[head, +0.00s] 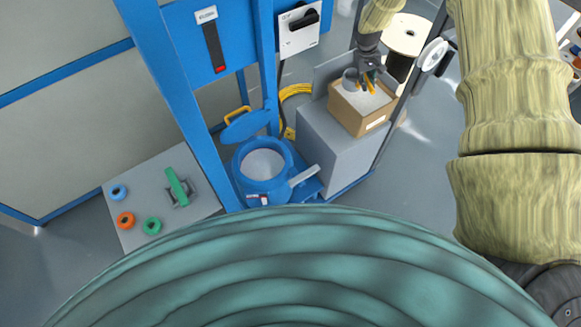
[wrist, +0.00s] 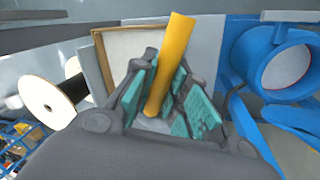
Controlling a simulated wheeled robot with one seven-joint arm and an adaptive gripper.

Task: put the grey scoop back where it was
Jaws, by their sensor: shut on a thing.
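My gripper (head: 368,77) is above a cardboard box (head: 346,117) of white material in the head view. The grey scoop (head: 349,79) shows as a grey cup beside the fingers, over the box's left back part. In the wrist view, the teal-padded fingers (wrist: 165,95) are shut around the scoop's yellow handle (wrist: 171,60). The scoop's cup is mostly hidden by the gripper there. The box also shows behind the fingers in the wrist view (wrist: 97,62). I cannot tell whether the scoop touches the contents.
The box stands on a grey cabinet (head: 338,158). Left of it is a blue hopper (head: 245,188) holding white material, its lid (head: 245,126) swung open. A side table (head: 150,185) carries several coloured rings. A cable reel (head: 407,34) stands behind the box.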

